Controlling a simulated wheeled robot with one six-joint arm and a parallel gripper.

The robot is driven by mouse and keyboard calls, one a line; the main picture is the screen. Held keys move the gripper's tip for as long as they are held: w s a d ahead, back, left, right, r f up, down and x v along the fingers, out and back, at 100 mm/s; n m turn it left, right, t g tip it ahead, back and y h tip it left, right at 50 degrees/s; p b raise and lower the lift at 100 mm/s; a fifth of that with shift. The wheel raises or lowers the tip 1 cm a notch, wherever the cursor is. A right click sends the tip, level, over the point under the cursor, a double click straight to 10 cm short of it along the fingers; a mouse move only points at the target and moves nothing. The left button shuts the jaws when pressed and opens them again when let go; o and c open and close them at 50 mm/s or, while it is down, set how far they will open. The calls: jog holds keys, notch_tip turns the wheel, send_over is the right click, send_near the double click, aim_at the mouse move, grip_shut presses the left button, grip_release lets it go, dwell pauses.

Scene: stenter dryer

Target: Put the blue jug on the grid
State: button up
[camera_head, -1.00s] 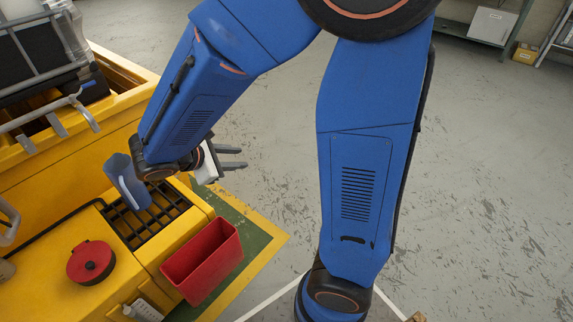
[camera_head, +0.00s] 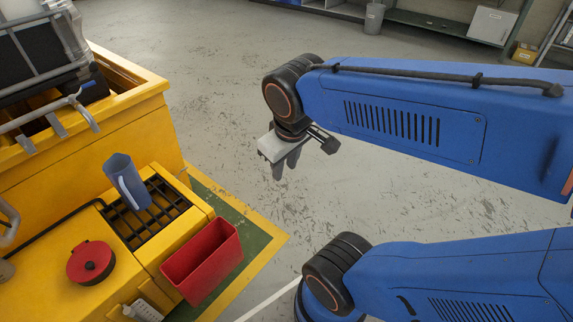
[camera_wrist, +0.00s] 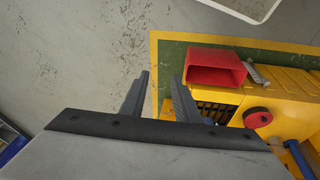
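The blue jug (camera_head: 121,178) stands, apparently upright, on the dark grid (camera_head: 165,221), toward the grid's far left part in the head view. Its handle faces the camera. The grid is set in the top of a yellow machine and also shows partly behind a finger in the wrist view (camera_wrist: 232,110). I cannot make out the jug clearly in the wrist view. My gripper (camera_head: 286,168) is well to the right of the jug, over the bare floor. Its fingers point down and stand apart with nothing between them, as the wrist view (camera_wrist: 158,95) shows.
A red open bin (camera_head: 203,262) hangs at the yellow machine's front, beside the grid. A round red lid (camera_head: 91,262) lies on the yellow top (camera_head: 50,255). A metal pipe and rails are at the left. The grey floor around my gripper is clear.

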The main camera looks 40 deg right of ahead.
jog(key=shift+s+a+r+m+t+y, duration=0.3)
jog(key=shift+s+r+m+t+y, duration=0.2)
jog(key=shift+s+r+m+t, duration=0.35)
